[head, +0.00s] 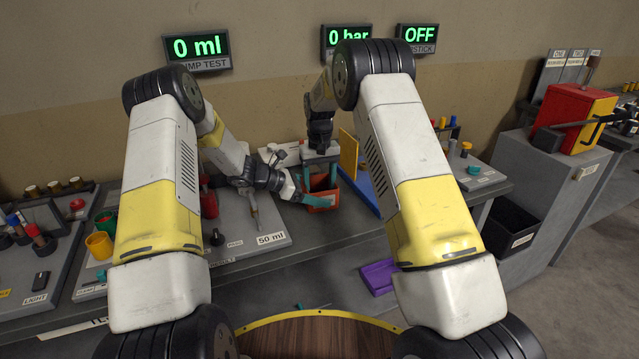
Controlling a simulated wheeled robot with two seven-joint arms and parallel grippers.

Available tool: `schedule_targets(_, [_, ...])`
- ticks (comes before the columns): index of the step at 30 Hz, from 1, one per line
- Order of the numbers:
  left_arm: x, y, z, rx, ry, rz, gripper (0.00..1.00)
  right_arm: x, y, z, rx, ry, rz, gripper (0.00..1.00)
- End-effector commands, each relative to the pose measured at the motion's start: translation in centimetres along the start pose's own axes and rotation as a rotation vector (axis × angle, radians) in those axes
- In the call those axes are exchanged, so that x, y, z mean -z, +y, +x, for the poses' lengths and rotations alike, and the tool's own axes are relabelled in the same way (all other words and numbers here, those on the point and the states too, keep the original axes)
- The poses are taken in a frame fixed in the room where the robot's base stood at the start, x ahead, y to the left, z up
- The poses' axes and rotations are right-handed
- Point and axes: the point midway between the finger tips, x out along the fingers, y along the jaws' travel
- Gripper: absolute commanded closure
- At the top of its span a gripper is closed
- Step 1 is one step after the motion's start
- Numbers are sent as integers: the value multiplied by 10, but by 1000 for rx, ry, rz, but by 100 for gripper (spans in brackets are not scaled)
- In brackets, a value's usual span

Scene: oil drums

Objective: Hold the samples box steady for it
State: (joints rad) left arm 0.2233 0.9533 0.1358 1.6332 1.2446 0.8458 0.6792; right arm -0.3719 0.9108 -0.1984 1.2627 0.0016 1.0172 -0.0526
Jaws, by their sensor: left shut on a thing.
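An orange-red box (321,209), which looks like the samples box, stands on the bench near the middle, with a small label on its front. My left gripper (310,198) reaches it from the left; its teal fingers are at the box's near left side and shut on it. My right gripper (320,177) points down right above the box, its two teal fingers apart at the left and right. The box's inside is dark and partly hidden by the grippers, and I cannot tell whether anything is between the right fingers.
A yellow panel (348,153) and a blue piece (362,188) stand just right of the box. A grey board marked 50 ml (271,239) lies to its left. A purple tray (378,277) lies lower, in front. Displays read 0 ml (196,47), 0 bar and OFF.

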Motion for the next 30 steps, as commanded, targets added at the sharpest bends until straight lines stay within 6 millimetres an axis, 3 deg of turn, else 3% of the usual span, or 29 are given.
schedule_targets(5, [0,0,0,0,1,0,34,1,0,-9,0,3,0,29])
schedule_targets(15, [1,0,0,0,2,-1,34,2,0,-77,1,7,0,29])
schedule_targets(21, [0,0,0,0,0,0,34,1,0,-108,0,3,0,29])
schedule_targets(30, [0,0,0,0,0,0,34,0,0,-120,0,0,0,29])
